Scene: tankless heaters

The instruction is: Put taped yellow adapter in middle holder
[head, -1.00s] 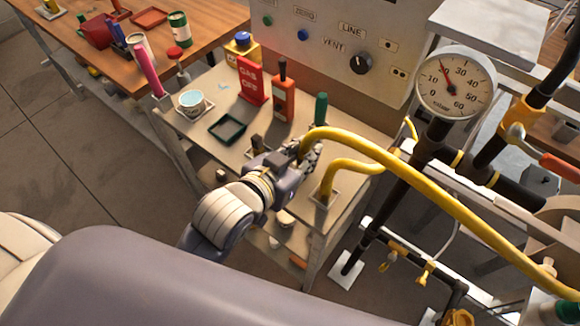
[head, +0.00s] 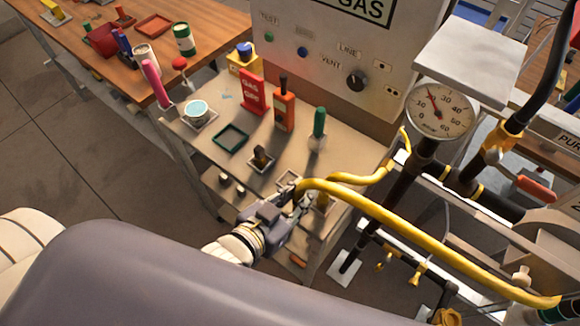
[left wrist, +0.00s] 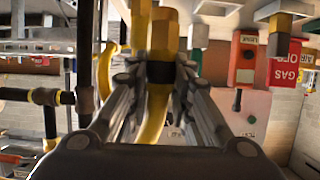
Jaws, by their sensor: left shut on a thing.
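The taped yellow adapter (left wrist: 160,45) is a yellow hex fitting with a black band, on the end of a thick yellow hose (head: 430,228). My left gripper (head: 300,192) is shut on it; in the left wrist view the fingers (left wrist: 158,90) flank the black band. The gripper is above the bench's front edge. A small square holder (head: 290,177) sits just behind it, between a holder with a dark brass fitting (head: 262,158) and a second yellow hose (head: 350,179) at the right. My right gripper is not in view.
An empty green tray (head: 231,136) lies left. A pressure gauge (head: 438,110) and black pipes stand right.

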